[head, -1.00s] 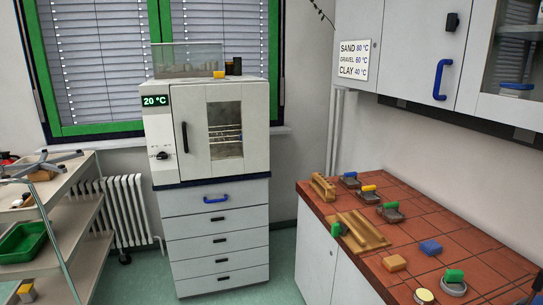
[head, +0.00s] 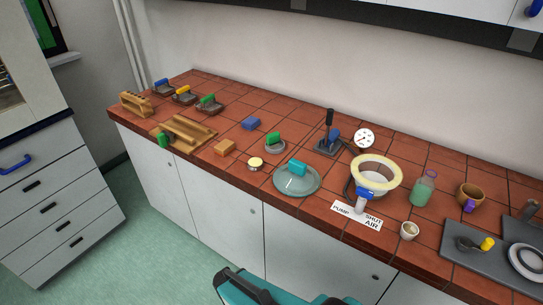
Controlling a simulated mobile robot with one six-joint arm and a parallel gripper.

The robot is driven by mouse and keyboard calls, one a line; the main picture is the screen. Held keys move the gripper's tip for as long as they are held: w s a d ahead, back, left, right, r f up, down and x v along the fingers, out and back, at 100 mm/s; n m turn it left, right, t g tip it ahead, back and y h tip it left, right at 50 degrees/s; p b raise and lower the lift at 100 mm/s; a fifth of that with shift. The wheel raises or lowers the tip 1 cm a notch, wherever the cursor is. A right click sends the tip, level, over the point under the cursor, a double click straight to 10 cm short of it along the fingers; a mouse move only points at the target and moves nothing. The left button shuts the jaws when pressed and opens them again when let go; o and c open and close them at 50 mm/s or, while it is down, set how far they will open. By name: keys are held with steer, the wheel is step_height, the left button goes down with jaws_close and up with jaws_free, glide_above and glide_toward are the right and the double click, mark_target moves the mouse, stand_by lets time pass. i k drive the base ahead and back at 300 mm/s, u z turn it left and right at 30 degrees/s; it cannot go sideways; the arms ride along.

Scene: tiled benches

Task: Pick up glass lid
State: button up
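The glass lid (head: 309,186) is a round, clear disc with a teal knob (head: 292,167) on top. It lies flat near the front edge of the tiled bench, around the middle of the head view. No hand or tool touches it. My gripper is not seen in the head view.
A glass bowl with a pale yellow rim (head: 394,187) stands right of the lid, with a PUMP/SHUT/AIR sign (head: 342,210) in front. A green-topped dish (head: 275,147) and small round tin (head: 255,164) are close by. A teal and black object (head: 285,289) shows at the bottom edge.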

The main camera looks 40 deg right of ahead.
mark_target(294, 179)
steer(key=u, duration=1.65)
steer(key=k, duration=0.1)
steer(key=z, duration=2.85)
